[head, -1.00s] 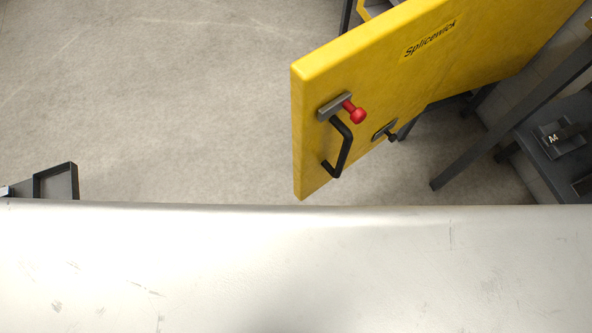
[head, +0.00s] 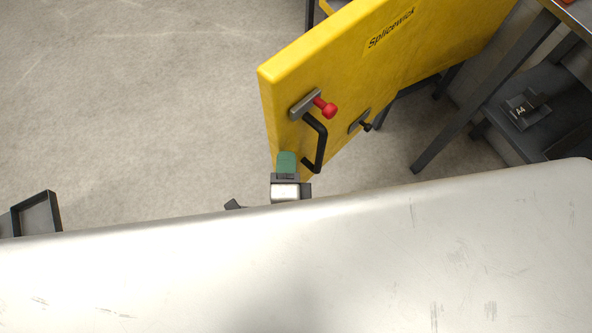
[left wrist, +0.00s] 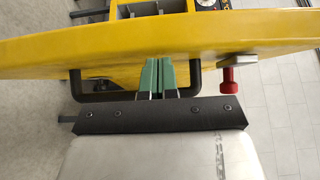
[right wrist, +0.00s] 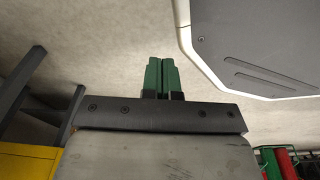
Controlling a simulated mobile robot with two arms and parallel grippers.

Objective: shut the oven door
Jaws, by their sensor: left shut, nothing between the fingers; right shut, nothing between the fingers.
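The yellow oven door (head: 345,85), lettered "Splicewick", stands swung open in the head view. It carries a black bar handle (head: 321,145) and a red knob (head: 328,109). My left gripper (head: 285,158) is shut and empty at the door's near lower edge, just left of the handle. In the left wrist view its green fingers (left wrist: 159,70) are together at the door (left wrist: 210,42), crossing the black handle (left wrist: 100,93); I cannot tell whether they touch. My right gripper (right wrist: 161,68) is shut and empty, away from the door; it does not show in the head view.
A dark shelf rack with a plate marked "A4" (head: 527,108) stands right of the door. A dark open frame (head: 38,213) is at the far left. The floor (head: 130,100) left of the door is clear.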

